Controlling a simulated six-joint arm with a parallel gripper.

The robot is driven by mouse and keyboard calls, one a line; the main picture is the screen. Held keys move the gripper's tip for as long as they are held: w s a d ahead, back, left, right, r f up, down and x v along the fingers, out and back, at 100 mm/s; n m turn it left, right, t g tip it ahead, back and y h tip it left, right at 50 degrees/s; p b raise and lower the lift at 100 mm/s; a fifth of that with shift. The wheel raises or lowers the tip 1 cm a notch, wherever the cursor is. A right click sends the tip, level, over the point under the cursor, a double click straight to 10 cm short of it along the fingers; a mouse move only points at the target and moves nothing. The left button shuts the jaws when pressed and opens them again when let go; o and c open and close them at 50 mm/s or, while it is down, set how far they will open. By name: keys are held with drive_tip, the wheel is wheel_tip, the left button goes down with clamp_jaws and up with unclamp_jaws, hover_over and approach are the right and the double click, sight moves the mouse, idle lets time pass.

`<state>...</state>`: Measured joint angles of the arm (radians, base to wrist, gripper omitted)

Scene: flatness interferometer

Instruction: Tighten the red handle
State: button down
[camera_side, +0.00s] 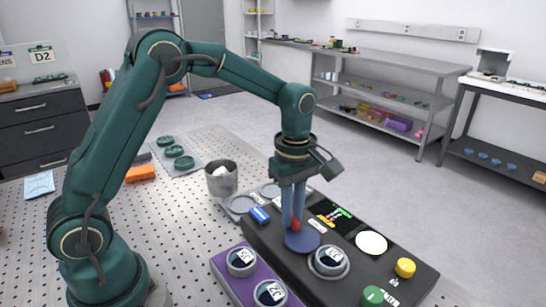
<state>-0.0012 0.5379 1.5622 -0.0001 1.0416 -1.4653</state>
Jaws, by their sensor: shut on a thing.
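The red handle (296,225) shows as a small red piece between the blue-grey fingers of my gripper (293,222). My gripper points straight down and is shut on the handle. The handle stands over a round blue disc (302,242) on the black instrument panel (262,240). Most of the handle is hidden by the fingers, so its turn angle cannot be told.
Around it on the panel are a silver dial (330,261), a white disc (371,243), a yellow knob (404,267), a green knob (372,296) and a small display (330,215). A purple block (225,273) with dials sits in front. A metal cup (221,179) stands behind left.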

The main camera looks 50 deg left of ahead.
drive_tip(key=shift+r+n, duration=0.1)
drive_tip(key=shift+n, duration=0.3)
drive_tip(key=c, duration=0.9)
unclamp_jaws()
drive_tip(key=shift+o, duration=0.2)
drive_tip(key=shift+r, duration=2.55)
